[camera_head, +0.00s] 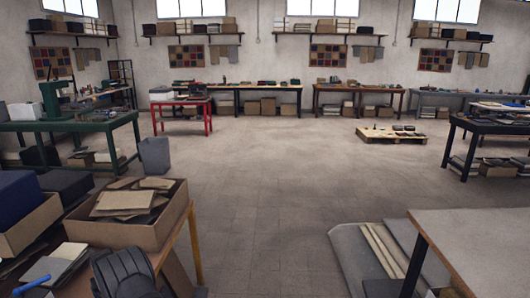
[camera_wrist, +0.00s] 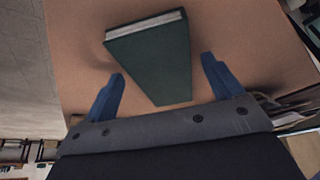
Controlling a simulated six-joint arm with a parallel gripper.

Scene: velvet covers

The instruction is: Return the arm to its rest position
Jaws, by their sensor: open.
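In the wrist view my gripper (camera_wrist: 162,66) has its two blue fingers spread wide apart, with nothing held between them. A dark green book (camera_wrist: 155,62) with pale page edges lies on a tan surface (camera_wrist: 75,45) beyond the fingertips. The book shows in the gap between the fingers, but neither finger appears to touch it. Its exact distance from the fingers cannot be told. I cannot clearly make out my gripper or the green book in the head view.
At lower left of the head view, an open cardboard box (camera_head: 178,222) holds brown sheets. A bare-topped table (camera_head: 480,235) stands at lower right, beside stacked boards (camera_head: 375,250). A red table (camera_head: 183,101) stands farther back. The central floor (camera_head: 265,185) is clear.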

